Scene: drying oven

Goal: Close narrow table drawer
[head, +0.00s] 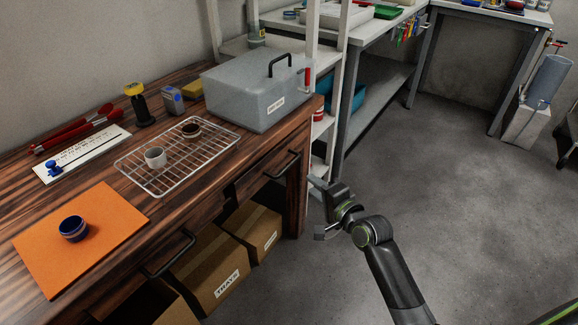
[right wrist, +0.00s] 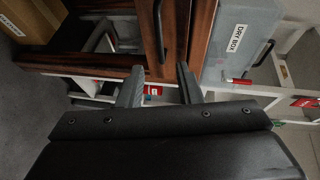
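The wooden table (head: 185,215) has a narrow drawer (head: 262,180) at its right end, with a dark bar handle (head: 283,166). I cannot tell how far the drawer stands out from the table front. My right gripper (head: 318,208) is open and empty, to the right of the drawer and apart from its handle. In the right wrist view, the two fingers (right wrist: 158,88) are spread, with the handle (right wrist: 159,30) and wooden front (right wrist: 178,28) beyond them. My left gripper is not in view.
A second drawer handle (head: 170,256) is farther left. Boxes (head: 212,270) stand under the table. On top are a grey dry box (head: 255,90), a wire rack (head: 190,165) and an orange mat (head: 55,265). A white shelf (head: 314,75) stands behind.

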